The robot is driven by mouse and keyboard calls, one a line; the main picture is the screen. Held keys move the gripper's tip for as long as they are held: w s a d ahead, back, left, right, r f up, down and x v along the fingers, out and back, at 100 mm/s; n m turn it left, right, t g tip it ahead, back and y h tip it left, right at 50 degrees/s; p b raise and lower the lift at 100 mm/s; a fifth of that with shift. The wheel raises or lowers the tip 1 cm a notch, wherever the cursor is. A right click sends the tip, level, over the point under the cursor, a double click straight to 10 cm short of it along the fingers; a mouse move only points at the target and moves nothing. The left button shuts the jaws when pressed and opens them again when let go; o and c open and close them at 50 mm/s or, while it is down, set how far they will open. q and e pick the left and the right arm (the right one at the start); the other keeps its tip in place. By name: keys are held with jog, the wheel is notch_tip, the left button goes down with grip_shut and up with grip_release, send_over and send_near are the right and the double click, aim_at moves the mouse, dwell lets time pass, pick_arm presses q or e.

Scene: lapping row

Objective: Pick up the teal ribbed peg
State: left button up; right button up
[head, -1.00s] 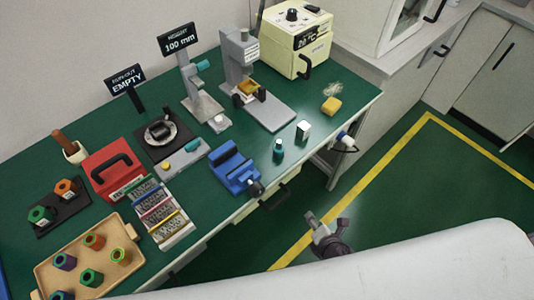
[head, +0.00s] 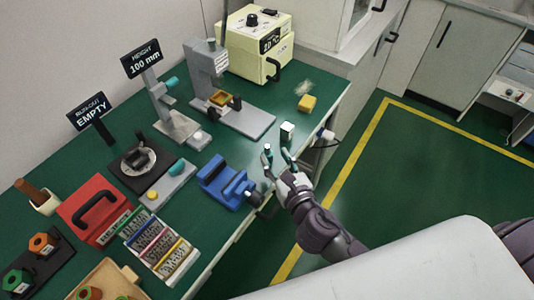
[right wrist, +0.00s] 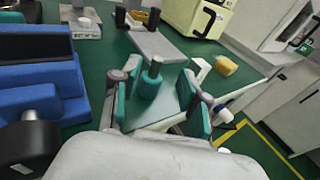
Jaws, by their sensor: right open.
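The teal ribbed peg (right wrist: 151,80) stands upright on the green bench top near its front edge. It has a narrower top with a grey band below. In the right wrist view it shows between the two teal-padded fingers of my right gripper, which is open, with a gap on both sides. In the head view my right gripper (head: 279,157) is at the bench's front edge, and its fingers largely hide the peg. My left gripper is not in view.
A white block (head: 287,132) stands just behind the peg. A blue vise (head: 224,181) is to the left, its handle close to my right gripper. A yellow sponge-like block (head: 307,103) lies farther back. A grey stand (head: 245,118) is behind. The floor to the right is clear.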

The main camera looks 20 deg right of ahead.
aim_at(269, 149)
jog(key=shift+w+a+f, duration=0.1)
jog(key=shift+w+a, duration=0.05)
jog(key=shift+w, duration=0.75)
jog(key=shift+w+a+f, duration=0.1)
jog(key=shift+w+f, duration=0.05)
jog(key=shift+w, duration=0.75)
jog(key=shift+w+a+f, duration=0.1)
jog(key=shift+w+a, duration=0.05)
jog(key=shift+w, duration=0.75)
grip_shut()
